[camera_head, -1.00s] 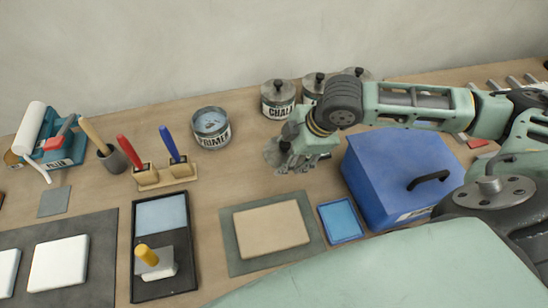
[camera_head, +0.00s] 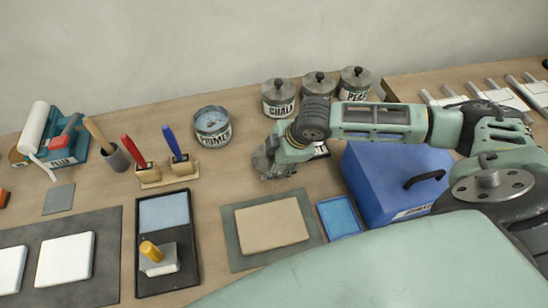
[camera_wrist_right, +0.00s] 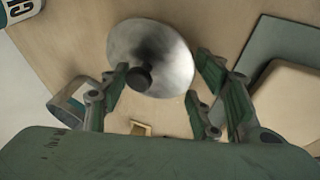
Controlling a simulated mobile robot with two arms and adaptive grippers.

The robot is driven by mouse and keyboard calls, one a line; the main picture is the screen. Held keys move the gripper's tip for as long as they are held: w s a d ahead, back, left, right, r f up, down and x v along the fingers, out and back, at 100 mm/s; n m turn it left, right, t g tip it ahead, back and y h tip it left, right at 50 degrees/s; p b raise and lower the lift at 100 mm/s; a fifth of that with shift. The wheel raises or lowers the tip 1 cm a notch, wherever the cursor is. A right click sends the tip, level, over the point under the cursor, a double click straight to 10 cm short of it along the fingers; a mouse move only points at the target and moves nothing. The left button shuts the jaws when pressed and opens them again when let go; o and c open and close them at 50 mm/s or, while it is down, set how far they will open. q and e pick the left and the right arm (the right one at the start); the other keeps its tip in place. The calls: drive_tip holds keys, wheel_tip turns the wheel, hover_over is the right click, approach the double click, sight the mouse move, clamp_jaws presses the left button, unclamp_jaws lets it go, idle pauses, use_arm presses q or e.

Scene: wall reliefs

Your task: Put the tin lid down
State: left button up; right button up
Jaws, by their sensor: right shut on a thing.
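The tin lid (camera_wrist_right: 165,50) is a round grey metal disc with a black knob, seen between my fingers in the right wrist view. My right gripper (camera_wrist_right: 158,85) is shut on it. In the head view my right gripper (camera_head: 270,165) is low over bare table, left of the blue box and behind the mat with the tan board. The grey lid (camera_head: 262,163) partly shows at its fingertips; whether it touches the table I cannot tell. The open primer tin (camera_head: 212,127) stands behind and to the left. My left gripper is not in view.
Lidded tins, one marked chalk (camera_head: 278,98), stand at the back. A blue box (camera_head: 395,175) is to the right. The brush rest (camera_head: 165,175) is to the left, and the mat (camera_head: 237,255) is in front. Bare table lies between them.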

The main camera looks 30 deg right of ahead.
drive_tip(key=shift+f, duration=0.15)
drive_tip(key=shift+f, duration=0.4)
drive_tip(key=o, duration=1.1)
drive_tip(key=shift+o, duration=0.2)
drive_tip(key=shift+r, duration=0.1)
drive_tip(key=shift+r, duration=0.25)
drive_tip(key=b+v, duration=0.1)
drive_tip(key=v, duration=1.1)
drive_tip(key=shift+r, duration=0.3)
